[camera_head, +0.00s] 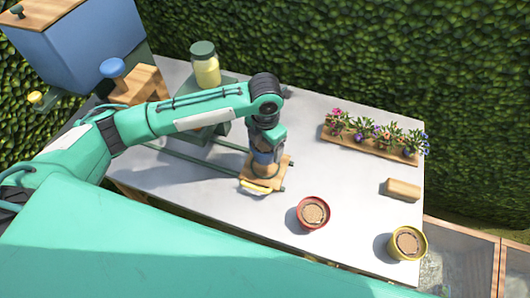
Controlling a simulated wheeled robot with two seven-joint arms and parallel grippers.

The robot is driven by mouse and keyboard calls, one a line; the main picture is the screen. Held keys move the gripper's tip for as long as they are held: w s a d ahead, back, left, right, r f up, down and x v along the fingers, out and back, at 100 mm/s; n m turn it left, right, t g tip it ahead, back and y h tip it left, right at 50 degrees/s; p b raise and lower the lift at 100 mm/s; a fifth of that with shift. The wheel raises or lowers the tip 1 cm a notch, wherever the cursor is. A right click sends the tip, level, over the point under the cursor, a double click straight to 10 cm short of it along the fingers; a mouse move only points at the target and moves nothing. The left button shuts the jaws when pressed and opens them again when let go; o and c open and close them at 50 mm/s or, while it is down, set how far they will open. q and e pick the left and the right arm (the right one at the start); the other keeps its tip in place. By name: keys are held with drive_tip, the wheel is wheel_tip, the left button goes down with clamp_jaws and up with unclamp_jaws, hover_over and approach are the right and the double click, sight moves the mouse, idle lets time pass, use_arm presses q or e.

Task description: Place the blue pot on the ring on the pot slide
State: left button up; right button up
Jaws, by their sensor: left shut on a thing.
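My left gripper (266,168) is pointed down over the wooden carriage (279,182) of the pot slide, at the near end of its two green rails (190,163). It is shut on what looks like the blue pot (263,157); only a small bluish and brown part shows between the gripper parts. The pot is at or just above the carriage; I cannot tell whether it touches. The ring is hidden under the gripper. A yellow piece (256,188) shows at the carriage's front edge. My right gripper is out of view.
A red pot (313,213) and a yellow pot (407,243) stand at the table's front right. A wooden block (402,190) and a rack of flowers (371,142) are to the right. A jar (205,68) stands behind the slide. The table (330,180) is clear between them.

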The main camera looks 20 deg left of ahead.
sight(265, 151)
use_arm(q)
drive_tip(key=shift+f, duration=1)
wheel_tip(265, 151, down, 3)
drive_tip(key=shift+f+p, duration=0.2)
drive_tip(key=shift+p, duration=0.15)
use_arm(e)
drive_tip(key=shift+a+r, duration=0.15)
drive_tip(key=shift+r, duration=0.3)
use_arm(q)
drive_tip(key=shift+f, duration=0.15)
drive_tip(key=o, duration=1.1)
drive_tip(key=shift+o, duration=0.2)
